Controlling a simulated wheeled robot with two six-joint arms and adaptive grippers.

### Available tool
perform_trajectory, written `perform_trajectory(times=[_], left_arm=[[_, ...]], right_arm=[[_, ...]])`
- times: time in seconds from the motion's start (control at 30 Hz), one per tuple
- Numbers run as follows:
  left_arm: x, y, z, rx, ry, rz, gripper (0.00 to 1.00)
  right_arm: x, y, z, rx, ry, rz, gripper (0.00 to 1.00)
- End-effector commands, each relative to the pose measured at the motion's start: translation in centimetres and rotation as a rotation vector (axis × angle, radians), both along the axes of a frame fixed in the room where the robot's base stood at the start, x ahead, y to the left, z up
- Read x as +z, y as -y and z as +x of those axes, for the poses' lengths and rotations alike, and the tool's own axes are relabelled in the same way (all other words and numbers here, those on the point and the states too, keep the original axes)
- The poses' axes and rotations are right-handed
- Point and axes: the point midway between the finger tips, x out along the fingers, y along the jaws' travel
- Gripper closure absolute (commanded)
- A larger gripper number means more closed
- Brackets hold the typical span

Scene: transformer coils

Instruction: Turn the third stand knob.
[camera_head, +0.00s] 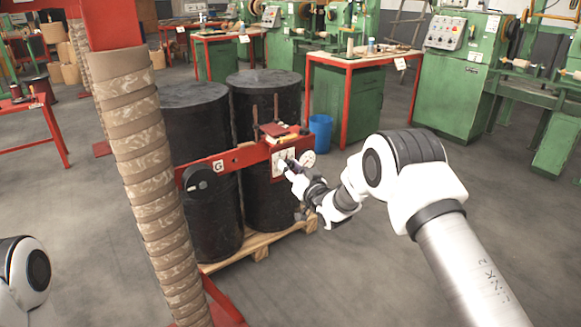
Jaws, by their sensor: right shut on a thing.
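A red stand arm (236,158) runs across in front of two black drums. At its left end is a large black round part (201,183), and a "G" label sits beside it. A white plate (277,162) with small dark marks is on the arm's right part, with a round white dial (308,158) at its right. My right gripper (285,168) reaches in from the right and is shut at the plate, on what seems to be a small knob. The gripper mostly hides the knob, and I cannot tell its angle. My left gripper is not in view.
A tall wrapped column (138,150) stands close in front at left. Black drums (264,90) stand on a wooden pallet (262,247). A blue bin (320,132) and a green workbench (345,102) are behind. The grey floor at lower centre is clear.

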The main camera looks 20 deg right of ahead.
Motion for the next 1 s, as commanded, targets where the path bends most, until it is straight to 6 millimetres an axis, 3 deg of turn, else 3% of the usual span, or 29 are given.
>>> perform_trajectory(times=[0.43, 0.47, 0.5, 0.83, 1.0], left_arm=[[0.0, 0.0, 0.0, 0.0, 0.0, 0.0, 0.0], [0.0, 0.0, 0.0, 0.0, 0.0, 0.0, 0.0], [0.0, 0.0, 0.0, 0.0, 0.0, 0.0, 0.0], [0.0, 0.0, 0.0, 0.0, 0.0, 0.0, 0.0], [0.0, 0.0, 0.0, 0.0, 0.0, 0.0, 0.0]], right_arm=[[0.1, 0.1, 0.0, -0.001, -0.003, 0.011, 1.0], [0.1, 0.1, 0.0, -0.001, -0.003, 0.01, 0.55], [0.1, 0.1, 0.0, -0.001, -0.003, 0.01, 0.41], [0.0, 0.1, -0.2, -0.001, -0.005, 0.009, 0.41], [-0.2, 0.6, -2.3, -0.001, -0.006, 0.01, 0.41]])
